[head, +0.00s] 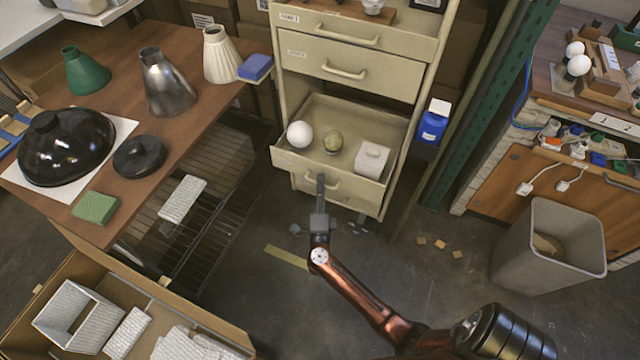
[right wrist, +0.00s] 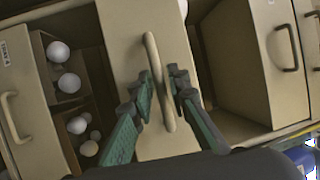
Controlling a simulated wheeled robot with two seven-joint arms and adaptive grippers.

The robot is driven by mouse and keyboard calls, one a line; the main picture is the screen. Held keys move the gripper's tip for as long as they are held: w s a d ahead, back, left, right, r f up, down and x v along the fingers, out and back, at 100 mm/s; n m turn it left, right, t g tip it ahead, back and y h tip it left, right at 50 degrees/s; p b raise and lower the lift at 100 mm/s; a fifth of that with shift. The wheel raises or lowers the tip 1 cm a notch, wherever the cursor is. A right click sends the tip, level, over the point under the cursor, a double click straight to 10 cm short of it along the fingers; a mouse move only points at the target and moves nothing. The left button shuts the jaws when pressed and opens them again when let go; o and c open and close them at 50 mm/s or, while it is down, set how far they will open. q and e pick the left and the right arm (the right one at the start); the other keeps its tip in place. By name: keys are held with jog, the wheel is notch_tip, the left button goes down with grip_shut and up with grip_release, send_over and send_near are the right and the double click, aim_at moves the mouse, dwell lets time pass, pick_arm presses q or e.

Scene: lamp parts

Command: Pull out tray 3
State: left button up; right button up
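Tray 3 (head: 290,161) is the third drawer down in a cream cabinet and stands open. The right arm hides part of the lower cabinet in the head view. My left gripper is not in view.
Tray 1 (head: 390,38) and tray 2 (head: 385,80) are shut above. The right wrist view shows white balls (right wrist: 58,51) in a compartmented lower drawer. A grey bin (head: 545,275) stands right. The floor in front is mostly clear.

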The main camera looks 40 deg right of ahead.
jog(key=shift+c, duration=0.7)
grip_shut()
